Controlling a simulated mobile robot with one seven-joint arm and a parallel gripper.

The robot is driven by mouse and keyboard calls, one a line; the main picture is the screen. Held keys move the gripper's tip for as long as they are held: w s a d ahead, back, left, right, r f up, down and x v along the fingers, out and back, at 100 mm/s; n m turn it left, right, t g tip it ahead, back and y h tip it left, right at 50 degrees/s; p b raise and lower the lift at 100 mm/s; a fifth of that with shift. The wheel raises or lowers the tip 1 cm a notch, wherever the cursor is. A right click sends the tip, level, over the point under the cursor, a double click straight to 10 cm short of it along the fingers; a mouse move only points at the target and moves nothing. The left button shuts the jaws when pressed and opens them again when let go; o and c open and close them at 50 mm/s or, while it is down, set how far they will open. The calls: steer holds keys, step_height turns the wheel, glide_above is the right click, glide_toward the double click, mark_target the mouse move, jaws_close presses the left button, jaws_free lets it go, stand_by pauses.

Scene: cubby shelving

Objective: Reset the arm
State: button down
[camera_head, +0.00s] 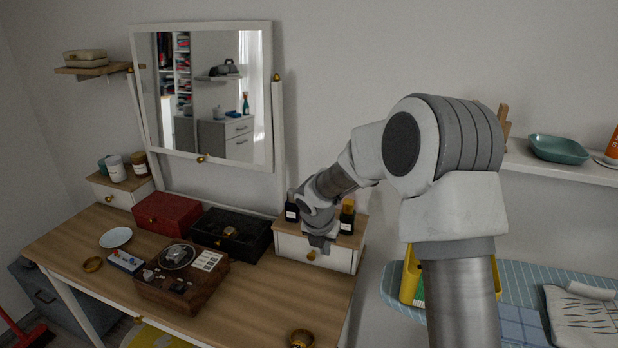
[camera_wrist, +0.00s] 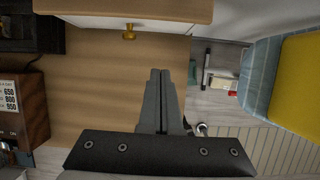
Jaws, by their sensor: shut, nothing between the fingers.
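My gripper (camera_wrist: 160,100) is shut with nothing between its fingers. In the wrist view its two grey fingers lie together above the wooden dressing-table top (camera_wrist: 95,100), near that table's right edge. In the head view my arm reaches across from the right, and my gripper (camera_head: 320,242) hangs in front of the small white drawer unit (camera_head: 335,257) at the table's right end. Whether the fingers touch anything is hard to tell.
A mirror (camera_head: 205,95) stands at the table's back. On the table are a red box (camera_head: 166,213), a black box (camera_head: 230,235), a brown device (camera_head: 180,278), a white plate (camera_head: 115,237) and a gold ring-like object (camera_head: 301,339). A blue ironing board (camera_head: 525,290) stands at right.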

steer(key=s+d+r+m, duration=0.3)
steer(key=s+r+m, duration=0.4)
steer(key=r, duration=0.2)
steer(key=s+d+r+m, duration=0.4)
steer(key=s+r+m, duration=0.3)
steer(key=r+m, duration=0.15)
steer(key=s+r+m+y+p, duration=0.1)
steer(key=s+r+m, duration=0.1)
steer(key=s+m, duration=0.6)
steer(key=s+r+m+t, duration=0.1)
steer(key=s+r+m, duration=0.2)
steer(key=s+m, duration=0.5)
steer(key=s, duration=0.3)
steer(key=shift+s+t+y+p, duration=0.2)
steer(key=shift+t+y+p, duration=0.1)
steer(key=shift+y+p, duration=0.1)
